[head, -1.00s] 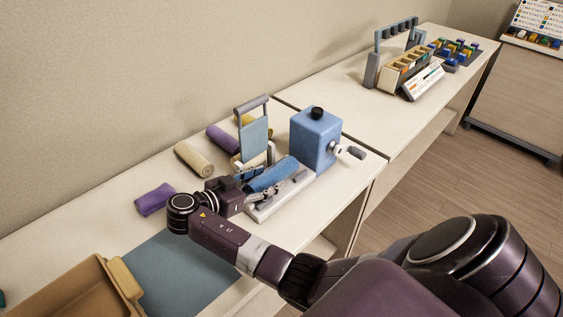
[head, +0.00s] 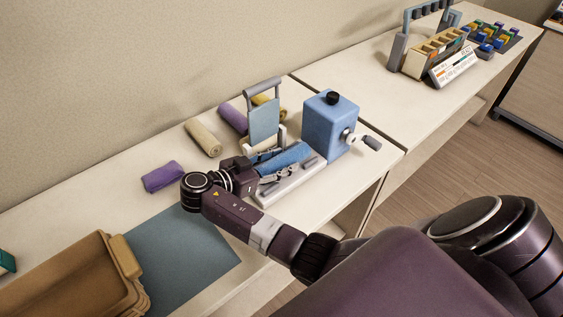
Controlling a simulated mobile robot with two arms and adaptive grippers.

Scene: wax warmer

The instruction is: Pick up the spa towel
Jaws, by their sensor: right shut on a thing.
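A blue rolled towel (head: 285,158) lies at the grey-white stand (head: 297,190) beside the blue box with a crank. My right gripper (head: 283,173) is at the towel's near side, shut on it; its fingers partly cover it. I cannot tell whether the towel is clear of the stand. Other rolls lie on the table: a purple one (head: 162,177), a cream one (head: 203,139), another purple one (head: 232,118) and a yellow one (head: 264,103) partly hidden behind the stand's upright panel. My left gripper is not in view.
The blue box (head: 330,120) with its grey crank stands just right of the towel. The upright panel (head: 265,122) rises behind it. A tan bin (head: 128,257) and a blue-grey mat (head: 180,257) are at the front left. Open table lies left of the purple roll.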

